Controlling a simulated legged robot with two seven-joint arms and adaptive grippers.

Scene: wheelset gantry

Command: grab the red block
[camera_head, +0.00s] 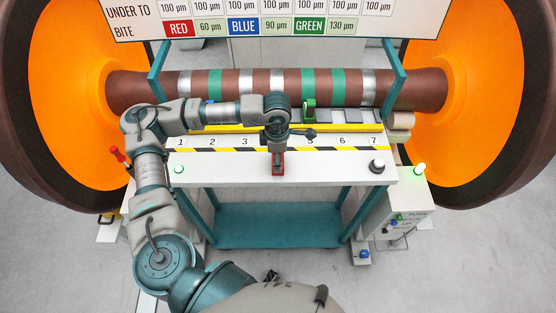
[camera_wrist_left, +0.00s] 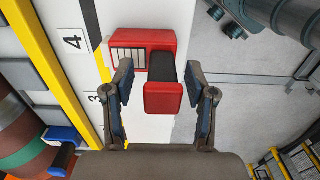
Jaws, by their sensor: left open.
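The red block (camera_head: 278,168) lies on the white bench top near its front edge, below the 4 and 5 markings. In the left wrist view it is a red piece (camera_wrist_left: 163,98) with a dark bar across its middle and a pale striped patch at one end. My left gripper (camera_head: 277,146) is above the block in the head view, partly covering it. In the left wrist view the open fingers (camera_wrist_left: 166,92) are on either side of the block's near part. Contact cannot be told. My right gripper is not in view.
A green block (camera_head: 309,104) stands behind the yellow rail, against the banded shaft (camera_head: 240,86). A blue block (camera_wrist_left: 62,138) shows in the left wrist view. Large wheels flank the bench.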

